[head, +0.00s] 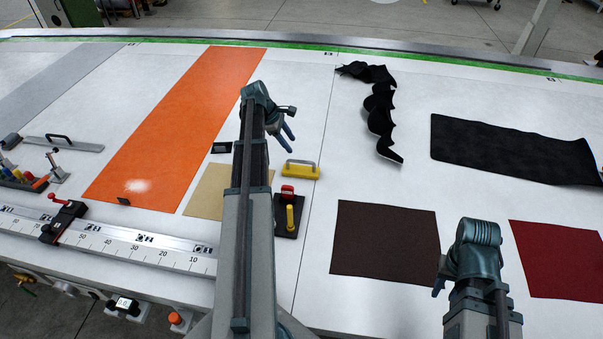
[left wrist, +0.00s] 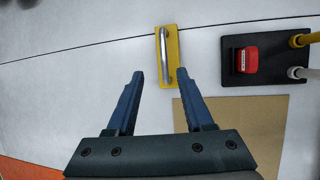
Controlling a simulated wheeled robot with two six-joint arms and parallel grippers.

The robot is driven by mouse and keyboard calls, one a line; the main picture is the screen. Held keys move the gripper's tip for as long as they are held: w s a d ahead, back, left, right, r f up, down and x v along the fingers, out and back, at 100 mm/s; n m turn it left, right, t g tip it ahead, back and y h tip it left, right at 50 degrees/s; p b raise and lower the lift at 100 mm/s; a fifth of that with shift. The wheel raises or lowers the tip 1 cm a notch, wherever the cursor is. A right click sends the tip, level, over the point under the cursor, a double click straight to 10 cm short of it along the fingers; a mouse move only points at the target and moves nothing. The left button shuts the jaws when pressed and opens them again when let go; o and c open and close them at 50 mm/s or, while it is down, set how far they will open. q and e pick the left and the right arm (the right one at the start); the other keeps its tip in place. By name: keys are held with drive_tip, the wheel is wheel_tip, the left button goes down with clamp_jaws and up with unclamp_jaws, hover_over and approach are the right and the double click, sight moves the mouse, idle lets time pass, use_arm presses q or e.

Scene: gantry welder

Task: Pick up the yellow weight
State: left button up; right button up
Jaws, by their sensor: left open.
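The yellow weight (head: 300,171), a flat yellow block with a pale bar handle on top, lies on the white table. My left gripper (head: 289,130) is open and empty above the table, just beyond the weight in the head view. In the left wrist view the weight (left wrist: 174,45) lies ahead of the open fingers (left wrist: 160,74), its near end showing between the tips. The fingers appear apart from it. My right gripper (head: 438,288) is at the lower right by the brown sheet, its fingers mostly hidden behind its wrist.
A black plate with a red block and yellow post (head: 287,217) stands close to the weight. A tan sheet (head: 205,190) and an orange sheet (head: 180,120) lie left. A black curled strip (head: 379,112) and brown sheet (head: 385,242) lie right. Bare table surrounds the weight's right side.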

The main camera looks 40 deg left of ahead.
sight(300, 161)
use_arm(q)
drive_tip(key=b+x, duration=0.4)
drive_tip(key=x, duration=0.2)
drive_tip(key=shift+s+a+f+b, duration=0.1)
drive_tip(key=shift+b, duration=0.2)
use_arm(e)
wheel_tip(300, 161, down, 6)
drive_tip(key=shift+r, duration=0.25)
use_arm(q)
drive_tip(key=shift+f, duration=0.25)
use_arm(e)
drive_tip(key=shift+f, duration=0.25)
use_arm(q)
drive_tip(key=shift+b, duration=0.3)
drive_tip(key=b+x, duration=0.4)
drive_tip(key=shift+s+f, duration=0.15)
drive_tip(key=shift+f, duration=0.2)
use_arm(e)
wheel_tip(300, 161, down, 4)
drive_tip(key=shift+f, duration=0.25)
use_arm(q)
drive_tip(key=shift+w+d+f+b, duration=0.2)
drive_tip(key=shift+d+f+b, duration=0.15)
drive_tip(key=shift+b, duration=0.15)
use_arm(e)
drive_tip(key=shift+f, duration=0.3)
use_arm(q)
drive_tip(key=shift+r, duration=0.1)
use_arm(e)
drive_tip(key=shift+r, duration=0.1)
